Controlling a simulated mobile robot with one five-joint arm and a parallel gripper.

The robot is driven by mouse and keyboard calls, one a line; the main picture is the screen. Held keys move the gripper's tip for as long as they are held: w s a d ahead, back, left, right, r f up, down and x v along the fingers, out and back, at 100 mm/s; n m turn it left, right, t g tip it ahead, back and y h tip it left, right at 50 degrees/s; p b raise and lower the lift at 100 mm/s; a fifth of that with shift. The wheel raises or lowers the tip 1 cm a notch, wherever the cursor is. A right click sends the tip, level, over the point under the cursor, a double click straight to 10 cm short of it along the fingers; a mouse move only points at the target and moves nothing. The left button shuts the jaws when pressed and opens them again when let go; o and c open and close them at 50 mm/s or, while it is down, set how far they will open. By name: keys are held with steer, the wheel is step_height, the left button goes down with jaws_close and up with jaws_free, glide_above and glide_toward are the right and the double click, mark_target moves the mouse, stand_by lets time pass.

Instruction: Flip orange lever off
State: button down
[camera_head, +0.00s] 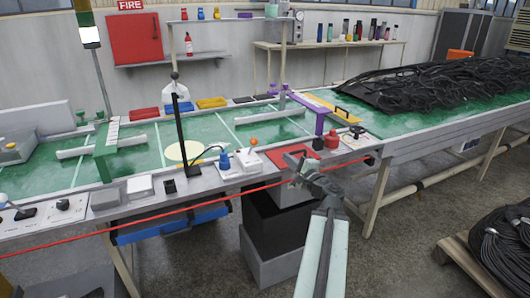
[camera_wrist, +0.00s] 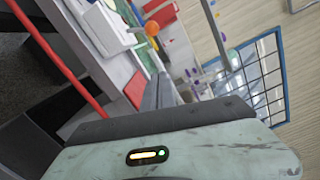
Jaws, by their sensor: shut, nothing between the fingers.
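The orange lever (camera_head: 253,142) has a round orange knob and rises from a white box (camera_head: 247,160) at the front edge of the green table. In the wrist view the orange knob (camera_wrist: 152,28) shows near the top, with the white box (camera_wrist: 108,27) to its left. My gripper (camera_head: 297,163) is shut and empty. It is at the table's front edge, to the right of the lever and apart from it. The grey fingers (camera_wrist: 160,90) also show in the wrist view, pointing up the picture below the knob.
A red tray (camera_head: 272,156) lies beside my gripper. A blue bottle (camera_head: 224,160) and a black lamp stand (camera_head: 180,125) are left of the lever. A red bottle (camera_head: 331,140) stands to the right. A red line (camera_head: 150,214) runs along the table front.

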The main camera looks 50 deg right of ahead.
mark_target(252, 146)
steer(key=shift+w, duration=0.15)
steer(key=x, duration=0.9)
steer(key=shift+w, duration=0.3)
steer(key=w+a, duration=0.1)
steer(key=w+a+r+p, duration=0.1)
steer(key=a, duration=0.1)
steer(key=shift+w+a+r, duration=0.1)
steer(key=shift+a, duration=0.05)
